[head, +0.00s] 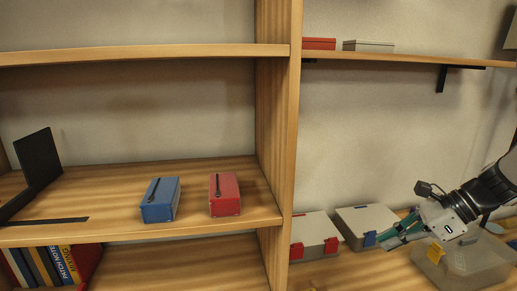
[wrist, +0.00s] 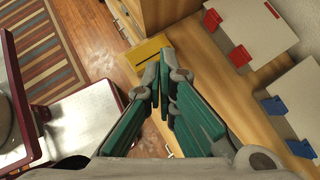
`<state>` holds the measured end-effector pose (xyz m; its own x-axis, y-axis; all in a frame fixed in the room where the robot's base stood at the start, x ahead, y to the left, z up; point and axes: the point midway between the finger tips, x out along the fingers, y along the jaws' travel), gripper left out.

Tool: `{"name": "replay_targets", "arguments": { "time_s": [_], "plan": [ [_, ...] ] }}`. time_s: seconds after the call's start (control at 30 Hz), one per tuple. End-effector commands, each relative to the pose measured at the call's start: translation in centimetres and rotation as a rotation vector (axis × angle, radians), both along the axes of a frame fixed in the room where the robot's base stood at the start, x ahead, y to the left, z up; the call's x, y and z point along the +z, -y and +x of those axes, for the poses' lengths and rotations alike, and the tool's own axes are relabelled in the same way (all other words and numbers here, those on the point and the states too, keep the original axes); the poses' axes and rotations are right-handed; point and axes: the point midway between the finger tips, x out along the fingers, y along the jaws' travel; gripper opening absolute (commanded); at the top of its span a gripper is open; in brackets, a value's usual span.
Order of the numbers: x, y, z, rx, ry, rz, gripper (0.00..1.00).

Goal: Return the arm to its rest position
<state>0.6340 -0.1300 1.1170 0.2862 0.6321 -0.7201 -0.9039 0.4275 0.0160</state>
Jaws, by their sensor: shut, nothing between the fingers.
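My gripper (head: 388,240) is at the right of the head view, at the end of my arm that comes in from the right edge. Its teal fingers point left and slightly down, in front of the grey cases on the right-hand wooden surface. In the wrist view my gripper (wrist: 158,75) has its fingertips close together with nothing between them. A yellow piece (wrist: 143,54) shows just beyond the fingertips there.
Grey cases with red latches (head: 314,232) and blue latches (head: 364,221) stand near my gripper. A translucent bin (head: 468,262) is below my wrist. Left shelf holds a blue case (head: 160,199), a red case (head: 224,193) and a black bookend (head: 38,160). Upright divider (head: 278,120) separates the bays.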

Motion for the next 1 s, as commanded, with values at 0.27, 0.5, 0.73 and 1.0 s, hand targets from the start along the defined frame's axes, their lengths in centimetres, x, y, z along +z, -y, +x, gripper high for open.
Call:
{"name": "replay_targets", "arguments": {
  "time_s": [0.27, 0.5, 0.73, 1.0],
  "plan": [
    [4.4, -7.7, -5.3, 0.547, 0.211, -0.388, 0.00],
    [6.9, -11.3, -10.6, 1.012, 0.415, -0.695, 0.00],
    [8.6, -12.7, -15.0, 1.433, 0.615, -0.975, 0.00],
    [9.3, -12.9, -17.4, 1.712, 0.753, -1.171, 0.00]
  ]
}}
